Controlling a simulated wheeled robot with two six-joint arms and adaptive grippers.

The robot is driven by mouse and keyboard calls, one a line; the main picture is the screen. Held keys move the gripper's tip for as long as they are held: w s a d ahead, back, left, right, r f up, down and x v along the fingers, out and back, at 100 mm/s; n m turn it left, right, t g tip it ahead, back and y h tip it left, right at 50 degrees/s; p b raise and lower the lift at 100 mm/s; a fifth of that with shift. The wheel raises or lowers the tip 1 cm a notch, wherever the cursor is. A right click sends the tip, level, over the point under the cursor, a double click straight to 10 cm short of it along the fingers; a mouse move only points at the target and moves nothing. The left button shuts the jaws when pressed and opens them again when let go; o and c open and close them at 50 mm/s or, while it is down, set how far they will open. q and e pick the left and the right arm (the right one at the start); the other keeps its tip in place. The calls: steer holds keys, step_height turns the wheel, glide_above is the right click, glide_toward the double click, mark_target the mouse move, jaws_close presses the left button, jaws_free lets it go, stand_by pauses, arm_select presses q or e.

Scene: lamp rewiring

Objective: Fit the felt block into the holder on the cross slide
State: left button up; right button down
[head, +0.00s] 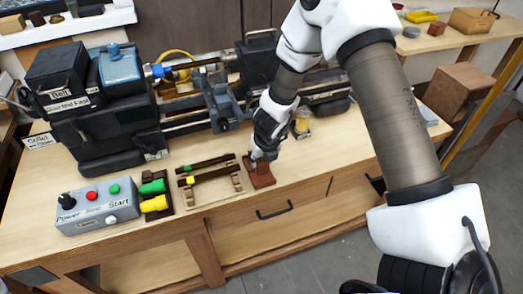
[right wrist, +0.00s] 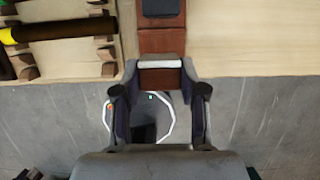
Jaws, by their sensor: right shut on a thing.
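My right gripper (head: 262,154) is low over a red-brown wooden stand (head: 262,178) near the front edge of the bench. In the right wrist view its two fingers (right wrist: 160,74) close on a small brown block with a pale, felt-like strip (right wrist: 160,64), which I take to be the felt block. The stand (right wrist: 162,40) lies just beyond it, with a dark pad on it; I cannot tell whether the block still touches the stand. The cross slide (head: 224,108), with its holder, sits midway along the lathe; the holder's detail is too small to make out. My left gripper is not in view.
A rack (head: 238,184) with dark and yellow-marked tools stands left of my right gripper. A grey control box (head: 98,206) and green and yellow-handled tools (head: 153,186) are farther left. A small jar (head: 301,124) stands behind right. The bench's right front is clear.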

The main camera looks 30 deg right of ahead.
mark_target(262, 166)
steer(key=shift+w+d+r+p, duration=0.15)
steer(key=shift+w+d+p, duration=0.15)
steer(key=shift+p, duration=0.15)
step_height(262, 166, down, 4)
steer(key=shift+s+r+b, duration=0.1)
steer(key=shift+b, duration=1.15)
steer(key=shift+f, duration=0.25)
steer(key=shift+w, duration=0.25)
steer(key=shift+s+f, duration=0.1)
steer(key=shift+s, duration=0.05)
steer(key=c, duration=0.6)
jaws_free()
steer(key=shift+c, duration=0.2)
